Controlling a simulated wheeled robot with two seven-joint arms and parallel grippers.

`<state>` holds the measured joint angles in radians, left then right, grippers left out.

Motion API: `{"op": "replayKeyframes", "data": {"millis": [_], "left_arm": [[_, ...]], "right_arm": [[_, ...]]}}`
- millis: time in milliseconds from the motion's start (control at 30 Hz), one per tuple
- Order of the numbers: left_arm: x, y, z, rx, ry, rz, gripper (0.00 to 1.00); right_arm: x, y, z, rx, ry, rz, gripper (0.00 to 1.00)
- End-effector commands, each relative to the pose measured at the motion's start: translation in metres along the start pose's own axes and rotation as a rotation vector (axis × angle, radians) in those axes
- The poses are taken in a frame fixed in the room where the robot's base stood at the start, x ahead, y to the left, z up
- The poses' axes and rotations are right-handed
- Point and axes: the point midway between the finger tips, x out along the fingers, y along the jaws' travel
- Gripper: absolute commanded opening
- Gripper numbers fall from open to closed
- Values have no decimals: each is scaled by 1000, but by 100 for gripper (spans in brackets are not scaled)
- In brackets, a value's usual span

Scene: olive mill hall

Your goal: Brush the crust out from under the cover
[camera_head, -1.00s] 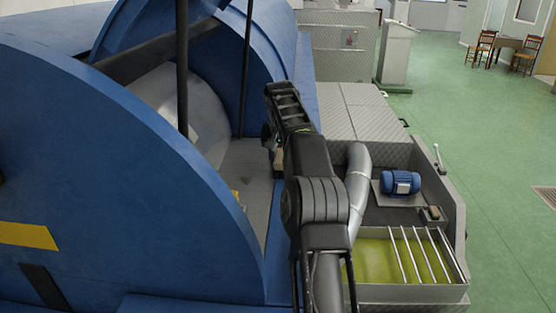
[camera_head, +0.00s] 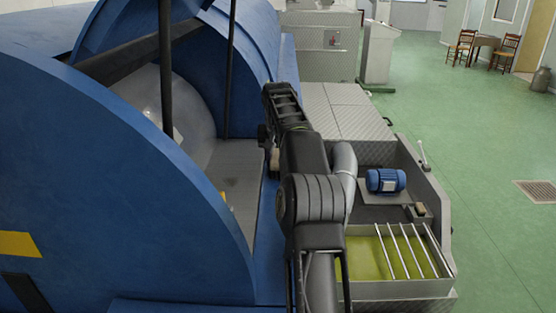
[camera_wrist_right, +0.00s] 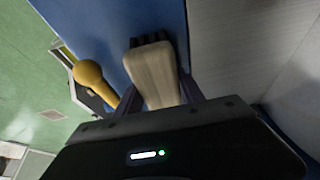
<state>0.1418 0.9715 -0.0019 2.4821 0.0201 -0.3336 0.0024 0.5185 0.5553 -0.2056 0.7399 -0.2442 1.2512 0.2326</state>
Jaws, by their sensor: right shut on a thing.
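The big blue cover (camera_head: 110,165) arches over an opening at the left of the head view, with a pale rounded drum (camera_head: 175,100) and a grey plate (camera_head: 236,170) inside. My right arm reaches forward, and its gripper (camera_head: 266,143) is at the opening's right edge, mostly hidden behind the wrist. In the right wrist view the gripper (camera_wrist_right: 153,90) is shut on a pale wooden brush (camera_wrist_right: 152,70). A yellow round-ended handle (camera_wrist_right: 90,75) sticks out beside it. A small tan patch (camera_head: 223,196) shows at the opening's near edge; I cannot tell whether it is crust. My left gripper is out of view.
Two dark struts (camera_head: 165,70) stand in the opening. To the right are a silver pipe (camera_head: 346,170), a blue motor (camera_head: 386,180) and a tray of yellow-green liquid with bars (camera_head: 362,260). Green floor (camera_head: 480,150) is open farther right.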

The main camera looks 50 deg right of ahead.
Motion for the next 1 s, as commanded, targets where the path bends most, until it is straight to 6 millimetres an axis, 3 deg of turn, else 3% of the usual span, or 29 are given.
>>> {"op": "replayKeyframes", "data": {"millis": [200, 433, 1000], "left_arm": [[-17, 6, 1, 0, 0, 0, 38], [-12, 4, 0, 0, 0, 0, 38], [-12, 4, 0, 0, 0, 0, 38]], "right_arm": [[-17, 0, -6, 0, -4, 2, 0], [-26, 0, -11, 0, -1, 1, 0], [-27, 0, -11, 0, -1, 0, 0]]}}
